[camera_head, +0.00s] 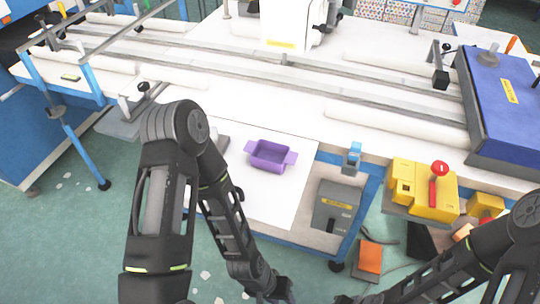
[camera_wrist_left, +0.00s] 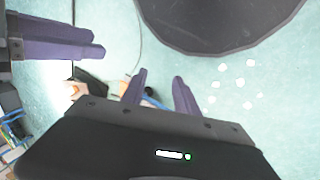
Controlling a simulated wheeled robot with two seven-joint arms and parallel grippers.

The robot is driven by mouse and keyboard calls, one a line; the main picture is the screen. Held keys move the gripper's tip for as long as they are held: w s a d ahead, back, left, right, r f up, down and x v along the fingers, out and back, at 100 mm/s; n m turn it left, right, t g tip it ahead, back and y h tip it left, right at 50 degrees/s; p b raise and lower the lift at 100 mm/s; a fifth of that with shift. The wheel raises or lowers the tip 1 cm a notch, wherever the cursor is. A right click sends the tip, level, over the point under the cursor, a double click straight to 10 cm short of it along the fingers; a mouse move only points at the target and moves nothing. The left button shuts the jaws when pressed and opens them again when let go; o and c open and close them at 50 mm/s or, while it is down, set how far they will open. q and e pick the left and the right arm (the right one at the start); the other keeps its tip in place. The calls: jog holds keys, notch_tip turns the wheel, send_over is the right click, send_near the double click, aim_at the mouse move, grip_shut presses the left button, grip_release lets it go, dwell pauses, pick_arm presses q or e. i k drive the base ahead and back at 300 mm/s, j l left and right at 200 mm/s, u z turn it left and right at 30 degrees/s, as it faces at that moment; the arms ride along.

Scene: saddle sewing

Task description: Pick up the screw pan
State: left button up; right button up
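The screw pan is a small purple tray with side tabs (camera_head: 270,155). It sits on the white table top near its front edge in the head view. My left gripper (camera_head: 272,292) is low at the bottom edge of the head view, in front of the table and well below the pan. In the left wrist view its two fingers (camera_wrist_left: 160,92) stand apart with nothing between them. My right gripper (camera_head: 348,299) is mostly cut off at the bottom of the head view. Two fingers at the left of the left wrist view (camera_wrist_left: 75,42) look like its own, seen from the side.
A grey box (camera_head: 338,206) hangs at the table's front, right of the pan. A yellow machine with a red knob (camera_head: 425,190) and a blue machine (camera_head: 500,105) stand at the right. Long rails (camera_head: 300,65) cross the table behind. The white surface around the pan is mostly clear.

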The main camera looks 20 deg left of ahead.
aim_at(273, 157)
jog(key=k+j+z, duration=0.15)
jog(key=z, duration=0.25)
jog(key=k+j+z, duration=0.2)
jog(key=z, duration=0.25)
jog(key=k+j+z, duration=0.1)
jog(key=z, duration=0.3)
jog(key=k, duration=0.1)
